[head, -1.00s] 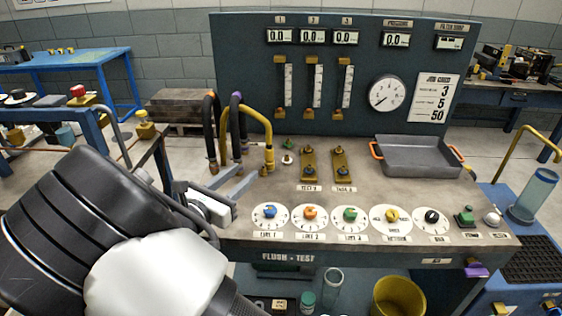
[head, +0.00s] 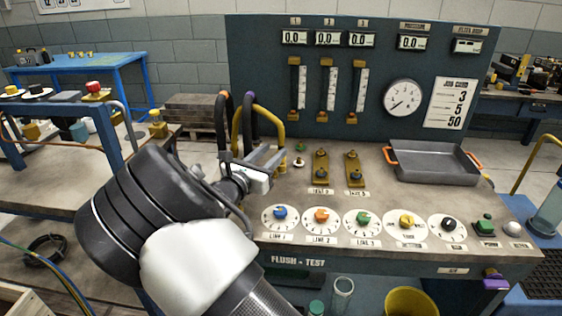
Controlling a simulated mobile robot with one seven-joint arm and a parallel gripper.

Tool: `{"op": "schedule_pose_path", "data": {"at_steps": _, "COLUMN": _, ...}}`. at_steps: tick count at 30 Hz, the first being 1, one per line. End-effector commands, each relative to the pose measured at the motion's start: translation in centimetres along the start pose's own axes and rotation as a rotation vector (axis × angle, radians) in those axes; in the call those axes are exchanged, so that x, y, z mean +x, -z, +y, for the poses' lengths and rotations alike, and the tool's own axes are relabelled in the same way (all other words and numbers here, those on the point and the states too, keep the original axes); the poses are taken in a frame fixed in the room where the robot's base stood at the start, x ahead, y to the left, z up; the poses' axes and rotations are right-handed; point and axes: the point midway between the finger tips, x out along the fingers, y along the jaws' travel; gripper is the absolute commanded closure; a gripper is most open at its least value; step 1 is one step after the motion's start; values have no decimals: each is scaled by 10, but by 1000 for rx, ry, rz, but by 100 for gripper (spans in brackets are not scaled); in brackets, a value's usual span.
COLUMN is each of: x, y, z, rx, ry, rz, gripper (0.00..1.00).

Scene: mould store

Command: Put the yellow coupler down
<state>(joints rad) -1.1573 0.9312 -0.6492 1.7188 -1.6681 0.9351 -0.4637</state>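The yellow hose (head: 263,109) arches at the back left of the bench. Its lower end, where a coupler would be, is hidden behind my gripper, so I cannot make out the yellow coupler itself. My gripper (head: 254,158) is in front of the hose's lower part, low over the bench's left end. Its fingers point away from the camera. The fingertips overlap the hoses in the picture, and I cannot tell whether they touch or grip anything.
A black hose with an orange band (head: 222,118) and one with a purple band (head: 247,110) stand close by. Two brass blocks (head: 321,170) and a grey tray (head: 435,167) are to the right. Dials (head: 321,217) line the bench front. Bare bench top lies before the tray.

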Motion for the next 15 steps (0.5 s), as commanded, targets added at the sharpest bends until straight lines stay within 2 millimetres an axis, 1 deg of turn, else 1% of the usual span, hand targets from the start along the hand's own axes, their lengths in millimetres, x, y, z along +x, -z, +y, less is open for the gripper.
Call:
{"op": "schedule_pose_path", "data": {"at_steps": 5, "x": 25, "y": -1, "z": -7, "rx": 2, "ry": 4, "rz": -2, "gripper": 64}}
{"op": "schedule_pose_path", "data": {"at_steps": 9, "x": 44, "y": -2, "z": -7, "rx": 1, "ry": 2, "rz": -2, "gripper": 64}}
{"op": "schedule_pose_path", "data": {"at_steps": 15, "x": 46, "y": -4, "z": -6, "rx": 0, "ry": 1, "rz": 0, "gripper": 64}}
